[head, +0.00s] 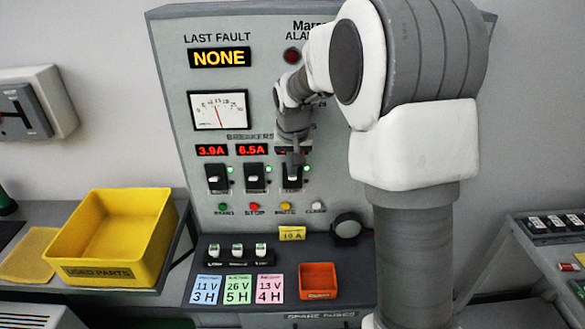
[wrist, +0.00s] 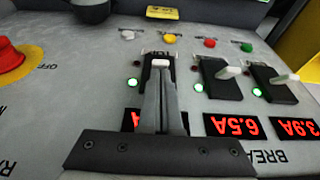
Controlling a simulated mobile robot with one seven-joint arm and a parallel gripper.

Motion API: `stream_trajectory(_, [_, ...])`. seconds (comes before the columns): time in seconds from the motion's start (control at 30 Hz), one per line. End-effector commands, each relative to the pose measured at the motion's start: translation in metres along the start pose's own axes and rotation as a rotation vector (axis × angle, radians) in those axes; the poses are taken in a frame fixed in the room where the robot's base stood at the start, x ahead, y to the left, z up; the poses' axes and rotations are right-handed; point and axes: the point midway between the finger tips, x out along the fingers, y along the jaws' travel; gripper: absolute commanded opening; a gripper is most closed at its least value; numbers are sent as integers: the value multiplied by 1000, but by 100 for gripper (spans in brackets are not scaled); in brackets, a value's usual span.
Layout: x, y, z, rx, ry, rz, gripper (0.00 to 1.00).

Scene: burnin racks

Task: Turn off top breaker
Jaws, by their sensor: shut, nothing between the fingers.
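Three black breakers stand in a row on the grey panel: left (head: 217,178), middle (head: 254,178) and right (head: 291,184). Each has a white-tipped lever and a lit green lamp beside it. My gripper (head: 293,163) is shut and empty, pointing down at the right breaker. In the wrist view my gripper's fingers (wrist: 161,95) lie together over that breaker, covering most of its body. Its white lever tip (wrist: 160,63) shows just beyond the fingertips; I cannot tell whether they touch. A label at this breaker's end is partly hidden and hard to read.
Red displays read 3.9A (head: 211,150) and 6.5A (head: 251,149); the third is mostly hidden by my gripper. Coloured buttons (head: 254,207) sit below the breakers. A red knob on yellow (wrist: 12,62) is beside them. A yellow bin (head: 112,272) stands left.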

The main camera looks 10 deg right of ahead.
Motion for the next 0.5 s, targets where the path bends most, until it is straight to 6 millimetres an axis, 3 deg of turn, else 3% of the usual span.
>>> stream_trajectory(0.5, [3,0,3,1,57,0,0])
